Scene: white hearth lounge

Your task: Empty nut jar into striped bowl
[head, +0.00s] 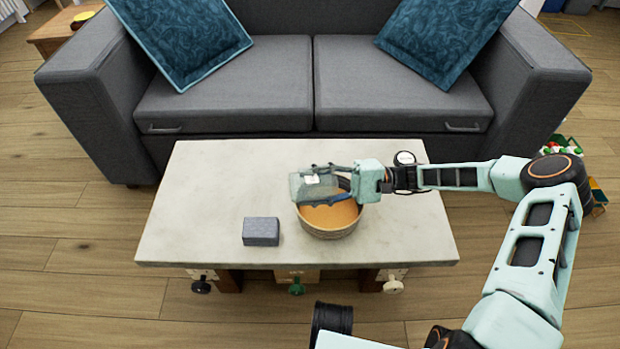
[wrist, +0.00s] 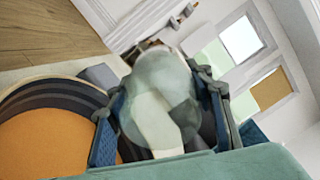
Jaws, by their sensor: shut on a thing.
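My gripper (head: 340,182) is shut on the nut jar (head: 308,188), a see-through greenish glass jar with a pale label. The jar is tipped onto its side above the striped bowl (head: 330,230), over its back left part. In the wrist view the jar (wrist: 150,88) sits between my two blue fingers. No nuts can be made out in the jar or falling from it. The bowl has an orange inside and shows dark bands in the wrist view (wrist: 45,92), at the left. The jar and my fingers hide part of the bowl's inside.
A grey-blue box (head: 261,232) lies on the pale table (head: 200,200), left of the bowl. A small round white-topped thing (head: 404,158) stands behind my arm. A grey sofa (head: 225,100) with two blue cushions is behind the table. The table's left part is clear.

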